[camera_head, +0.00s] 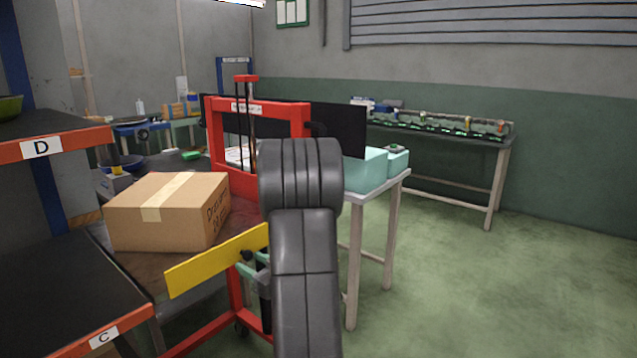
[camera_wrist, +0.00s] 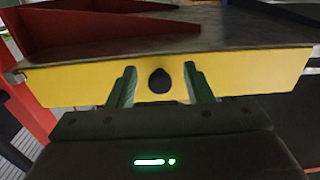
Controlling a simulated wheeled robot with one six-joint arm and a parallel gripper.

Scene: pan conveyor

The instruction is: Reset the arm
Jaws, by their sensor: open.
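My gripper (camera_wrist: 160,88) is open in the wrist view, with one green finger on each side of a black round knob (camera_wrist: 159,80). A gap shows between each finger and the knob. The knob sits on the front of a yellow panel (camera_wrist: 75,84). I cannot tell how far the fingertips are from the panel. In the head view, the yellow panel (camera_head: 205,268) and knob (camera_head: 246,256) show left of my dark arm. The gripper (camera_head: 252,272) is close in front of the knob, partly hidden by my arm.
A cardboard box (camera_head: 165,212) sits on a dark table beside a red frame (camera_head: 222,150). A shelf rack (camera_head: 50,150) marked D and C stands at the left. A pale table (camera_head: 354,225) with teal boxes (camera_head: 368,172) is behind my arm. Green floor (camera_head: 500,290) at the right is clear.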

